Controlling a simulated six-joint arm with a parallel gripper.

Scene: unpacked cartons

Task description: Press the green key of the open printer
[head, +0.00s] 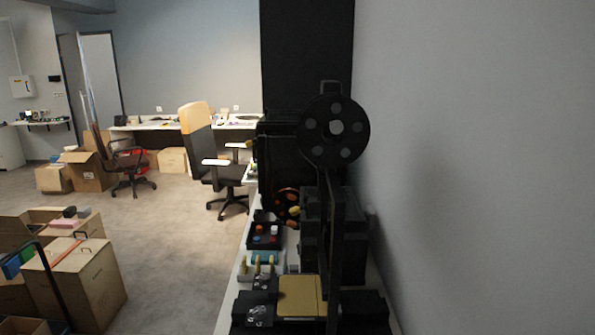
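A black open-framed machine, which looks like the open printer, stands near me on a narrow bench by the right wall. Its upright post (335,240) carries a black disc with round pale spots (335,128), like a spool. A gold plate (299,297) lies low beside the post, at the bottom of the head view. I see no green key on it; the front of the machine is cut off or hidden. My gripper is not in view.
A dark box-shaped unit (350,243) stands behind the post. A black tray (252,244) with small coloured items sits left of it. The grey wall (475,170) closes the right side. Cartons (80,279) stand at lower left; the floor (175,235) between is clear.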

